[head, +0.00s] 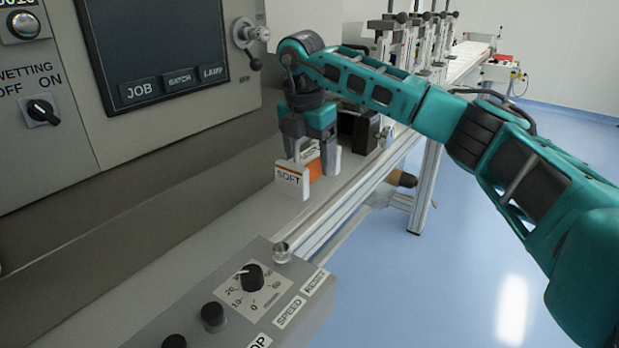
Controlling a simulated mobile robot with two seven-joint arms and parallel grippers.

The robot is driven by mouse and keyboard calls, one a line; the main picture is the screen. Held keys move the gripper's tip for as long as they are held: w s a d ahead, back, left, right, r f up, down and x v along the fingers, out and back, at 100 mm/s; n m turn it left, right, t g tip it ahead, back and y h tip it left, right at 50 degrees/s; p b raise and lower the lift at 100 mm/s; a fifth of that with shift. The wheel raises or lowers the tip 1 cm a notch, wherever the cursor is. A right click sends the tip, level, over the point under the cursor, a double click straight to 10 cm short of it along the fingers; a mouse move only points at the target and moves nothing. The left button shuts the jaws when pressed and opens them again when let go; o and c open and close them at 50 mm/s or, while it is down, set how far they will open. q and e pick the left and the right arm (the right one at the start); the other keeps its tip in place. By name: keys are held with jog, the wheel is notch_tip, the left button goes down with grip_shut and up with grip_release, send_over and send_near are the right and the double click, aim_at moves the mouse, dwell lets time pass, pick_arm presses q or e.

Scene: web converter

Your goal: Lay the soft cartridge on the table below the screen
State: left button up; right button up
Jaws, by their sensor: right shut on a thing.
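The soft cartridge (289,181) is a white and orange block with a front label reading SOFT. My right gripper (316,164) is shut on it, with its fingers pointing down. The cartridge is over the narrow grey table (230,232); I cannot tell whether it touches the surface. The dark screen (155,40), with JOB, BATCH and LAMP buttons, is on the machine panel up and to the left of the cartridge. My left gripper is not in view.
A control box (255,312) with knobs and a SPEED label stands at the front. Black blocks (362,130) stand behind the gripper. A hand crank (250,40) sticks out right of the screen. The table strip left of the cartridge is clear.

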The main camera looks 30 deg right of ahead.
notch_tip(320, 180, down, 4)
jog(key=shift+f, duration=0.15)
dwell(0.3)
jog(key=o, duration=1.4)
jog(key=shift+f, duration=0.1)
jog(key=r, duration=0.4)
jog(key=a+r, duration=0.1)
jog(key=r, duration=0.3)
jog(key=r+p, duration=0.1)
jog(key=r, duration=0.3)
jog(key=shift+s+a+r, duration=0.1)
jog(key=shift+s+a, duration=0.1)
jog(key=shift+s, duration=0.1)
